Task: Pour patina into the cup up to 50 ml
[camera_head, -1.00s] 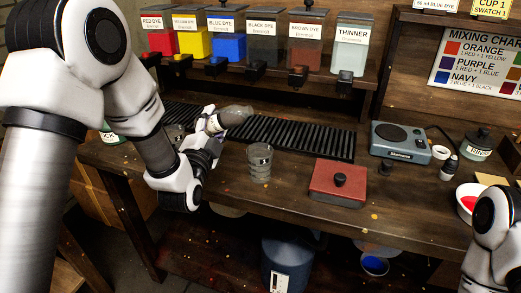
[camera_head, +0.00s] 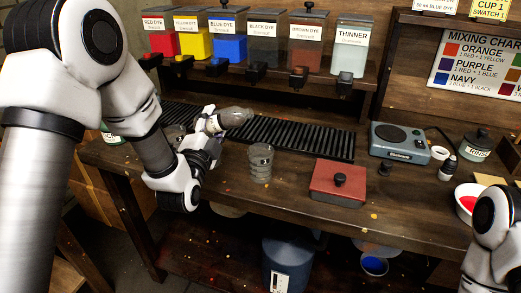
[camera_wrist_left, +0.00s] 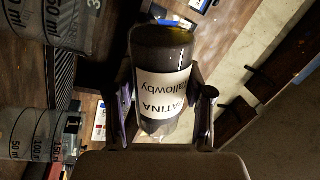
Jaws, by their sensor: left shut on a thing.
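My left gripper (camera_head: 212,124) is shut on the patina bottle (camera_head: 236,117), which lies tipped well over towards horizontal above the bench. In the left wrist view the bottle (camera_wrist_left: 164,85) shows dark contents and a white PATINA label between the two fingers (camera_wrist_left: 164,112). A clear graduated cup (camera_head: 260,163) stands upright on the bench, to the right of and below the bottle in the head view. It looks empty. Graduated cup walls with ml marks also show at the left of the wrist view. My right gripper is out of view.
A second clear cup (camera_head: 174,135) stands partly behind my left arm. A ribbed black mat (camera_head: 295,138) runs behind the cup. A red lidded box (camera_head: 338,184) and a grey scale (camera_head: 400,142) stand to the right. Dye dispensers (camera_head: 228,45) line the shelf above.

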